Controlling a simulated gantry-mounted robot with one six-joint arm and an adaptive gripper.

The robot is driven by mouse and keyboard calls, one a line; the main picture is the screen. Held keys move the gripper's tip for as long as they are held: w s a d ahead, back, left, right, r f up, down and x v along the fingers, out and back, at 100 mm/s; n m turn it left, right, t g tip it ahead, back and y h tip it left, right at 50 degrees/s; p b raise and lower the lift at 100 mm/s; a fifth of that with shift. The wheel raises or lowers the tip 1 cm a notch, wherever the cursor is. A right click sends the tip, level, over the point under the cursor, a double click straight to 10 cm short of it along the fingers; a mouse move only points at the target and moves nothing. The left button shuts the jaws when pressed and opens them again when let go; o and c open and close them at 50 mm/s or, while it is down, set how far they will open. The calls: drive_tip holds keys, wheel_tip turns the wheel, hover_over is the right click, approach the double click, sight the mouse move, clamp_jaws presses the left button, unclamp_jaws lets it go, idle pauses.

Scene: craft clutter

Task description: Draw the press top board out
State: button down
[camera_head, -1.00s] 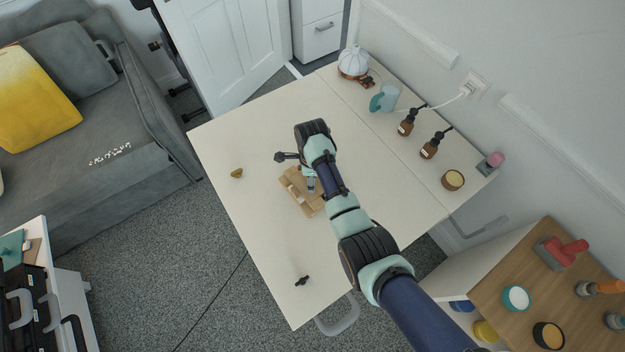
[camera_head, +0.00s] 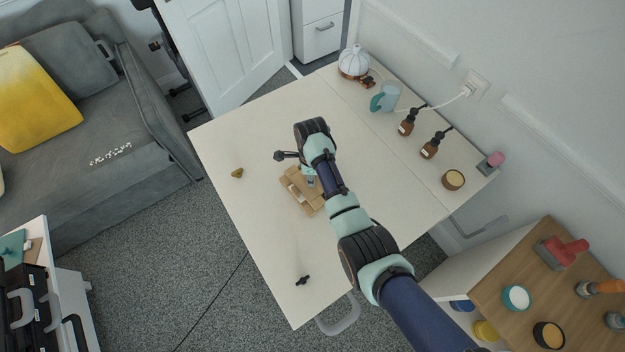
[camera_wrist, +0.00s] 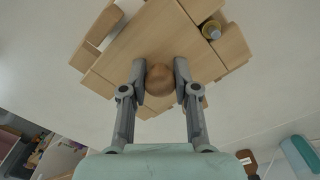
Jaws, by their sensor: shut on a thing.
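The wooden press (camera_head: 299,196) lies on the white table, partly hidden by my arm in the head view. In the wrist view its light wood top board (camera_wrist: 150,42) fills the upper middle, with other wooden pieces (camera_wrist: 98,24) at its left. A round wooden knob (camera_wrist: 159,80) stands at the near side of the board. My gripper (camera_wrist: 160,75) has a finger on each side of the knob and is shut on it. In the head view my gripper's fingers are mostly hidden by the arm.
A small brown object (camera_head: 237,173) lies left of the press, and a small black one (camera_head: 302,280) near the front. The table left of the press is mostly clear.

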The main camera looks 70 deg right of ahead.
drive_tip(key=shift+s+a+f+p, duration=0.1)
drive_tip(key=shift+s+p, duration=0.1)
drive_tip(key=shift+p, duration=0.6)
idle(0.4)
drive_tip(key=shift+s+r+p, duration=0.1)
drive_tip(key=shift+r+p, duration=0.35)
drive_tip(key=shift+r, duration=0.1)
wheel_tip(320, 180, up, 5)
drive_tip(key=p, duration=0.5)
drive_tip(key=shift+f, duration=0.1)
